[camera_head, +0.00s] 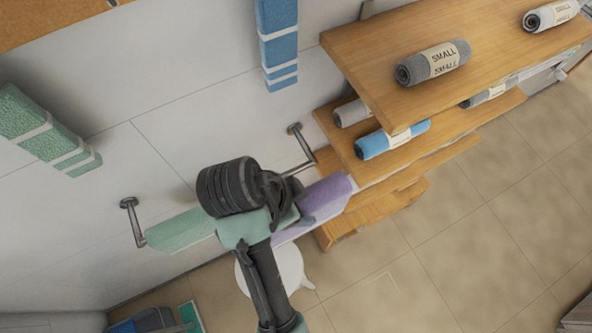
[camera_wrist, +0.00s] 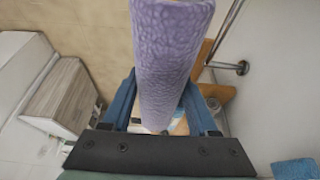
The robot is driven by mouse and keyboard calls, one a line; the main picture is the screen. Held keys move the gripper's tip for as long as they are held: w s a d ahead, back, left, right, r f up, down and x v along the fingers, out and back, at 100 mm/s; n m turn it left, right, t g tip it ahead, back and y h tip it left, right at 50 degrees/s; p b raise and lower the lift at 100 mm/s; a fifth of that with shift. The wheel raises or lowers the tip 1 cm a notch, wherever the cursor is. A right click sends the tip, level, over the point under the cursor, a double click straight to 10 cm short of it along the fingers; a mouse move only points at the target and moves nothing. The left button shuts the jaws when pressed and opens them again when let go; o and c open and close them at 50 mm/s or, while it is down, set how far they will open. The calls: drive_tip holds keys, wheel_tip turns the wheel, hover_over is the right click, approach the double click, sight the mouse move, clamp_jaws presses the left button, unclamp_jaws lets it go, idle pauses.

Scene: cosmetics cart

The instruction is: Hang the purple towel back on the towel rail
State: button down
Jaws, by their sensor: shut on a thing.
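The purple towel (camera_head: 325,196) is between the fingers of my gripper (camera_head: 296,208), which is shut on it. In the wrist view, the towel (camera_wrist: 168,50) is a thick, textured purple length between the fingers (camera_wrist: 162,105). The metal towel rail has a left wall bracket (camera_head: 129,204) and a right one (camera_head: 295,130). My arm hides its middle. In the wrist view, a stretch of rail (camera_wrist: 225,32) runs beside the towel on the right, with a visible gap. The towel's far side is hidden.
A light green towel (camera_head: 180,230) is near the left bracket, partly behind my arm. Wooden shelves (camera_head: 375,60) with rolled towels (camera_head: 433,62) stand close on the right. A white round stool (camera_head: 285,265) is below. Blue (camera_head: 279,45) and green (camera_head: 40,130) towels hang higher up.

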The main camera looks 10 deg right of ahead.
drive_tip(key=shift+r, duration=0.3)
drive_tip(key=shift+s, duration=0.3)
drive_tip(key=w+a, duration=0.2)
drive_tip(key=w, duration=0.5)
drive_tip(key=w+a, duration=0.3)
drive_tip(key=w, duration=0.3)
drive_tip(key=f+b, duration=0.4)
drive_tip(key=f, duration=0.2)
drive_tip(key=f+b, duration=0.5)
drive_tip(key=f, duration=0.1)
drive_tip(key=f+b, duration=0.4)
drive_tip(key=f, duration=0.2)
drive_tip(key=shift+w+d+f+b, duration=0.2)
drive_tip(key=shift+w+f+b, duration=0.05)
drive_tip(key=shift+b, duration=0.15)
